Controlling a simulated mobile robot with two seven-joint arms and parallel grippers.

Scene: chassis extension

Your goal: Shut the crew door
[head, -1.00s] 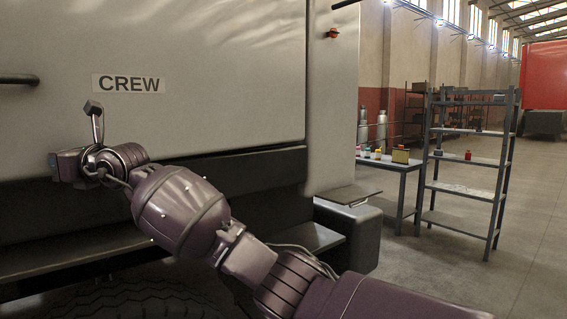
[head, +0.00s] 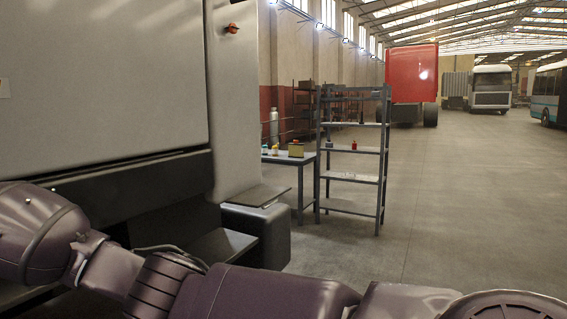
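The crew door (head: 100,85) is the large grey panel at the left of the head view. Its right edge lies along the grey pillar (head: 235,110) of the vehicle body, with a thin dark seam between them. I cannot tell whether it is latched. Only a sliver of its label shows at the left picture edge; no handle is in view. My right arm crosses the bottom of the picture from the right, in front of the vehicle's lower side. Its gripper is beyond the left edge. My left gripper is not in view either.
A dark step (head: 258,196) and bumper (head: 262,235) jut out below the pillar. Beyond stand a table (head: 285,160) with small items and a grey shelf rack (head: 350,180). A red vehicle (head: 412,75) is further back. The floor (head: 470,190) at right is clear.

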